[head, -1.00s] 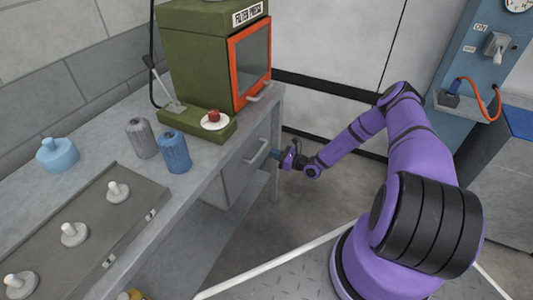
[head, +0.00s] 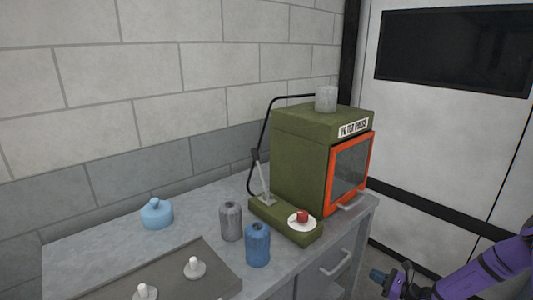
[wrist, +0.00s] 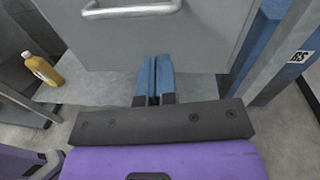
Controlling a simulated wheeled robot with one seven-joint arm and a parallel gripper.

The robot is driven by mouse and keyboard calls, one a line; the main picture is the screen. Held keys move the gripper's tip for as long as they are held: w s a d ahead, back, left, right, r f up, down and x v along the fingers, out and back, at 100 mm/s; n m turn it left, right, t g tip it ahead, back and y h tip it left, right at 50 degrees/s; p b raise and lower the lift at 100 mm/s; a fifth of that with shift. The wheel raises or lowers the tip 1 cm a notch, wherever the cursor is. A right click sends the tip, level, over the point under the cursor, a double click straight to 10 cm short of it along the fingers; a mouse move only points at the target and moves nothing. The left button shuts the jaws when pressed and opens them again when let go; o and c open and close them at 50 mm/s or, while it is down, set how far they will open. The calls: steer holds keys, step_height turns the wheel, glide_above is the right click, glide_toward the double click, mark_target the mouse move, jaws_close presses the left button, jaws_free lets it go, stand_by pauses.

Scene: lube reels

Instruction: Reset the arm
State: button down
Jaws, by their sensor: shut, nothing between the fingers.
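My purple arm (head: 490,268) reaches in from the lower right in the head view. My gripper (head: 378,275) is beside the right end of the bench, apart from the drawer handle (head: 338,262). In the wrist view my gripper (wrist: 154,80) has its two blue fingers together with nothing held. The fingers point toward the grey drawer front (wrist: 150,40), with its handle (wrist: 132,10) above them.
The bench (head: 100,250) holds a green filter press (head: 300,165) with an orange-framed door, a grey canister (head: 231,220), a blue canister (head: 258,245) and a light-blue jug (head: 156,213). A yellow bottle (wrist: 43,70) stands at left in the wrist view.

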steer(key=s+a+r+n+g+h, duration=0.1)
steer(key=s+a+r+n+g, duration=0.4)
steer(key=r, duration=0.7)
steer(key=a+r+n+g+h, duration=0.25)
steer(key=r+n, duration=0.45)
steer(key=r, duration=0.6)
steer(key=s+a+r+n+g+h, duration=0.1)
steer(key=s+a+r+n+g, duration=0.35)
steer(key=r, duration=0.75)
steer(key=s+r+n+t+h, duration=0.2)
steer(key=s+r+n+h, duration=0.2)
steer(key=s+r, duration=0.6)
steer(key=s+r+n+t+h, duration=0.2)
steer(key=s+r+n+h, duration=0.2)
steer(key=s+r, duration=0.5)
steer(key=s+n, duration=0.1)
steer(key=s, duration=0.4)
steer(key=shift+s+a+r+t, duration=0.2)
steer(key=shift+s+r+t, duration=0.15)
steer(key=shift+r+t, duration=0.05)
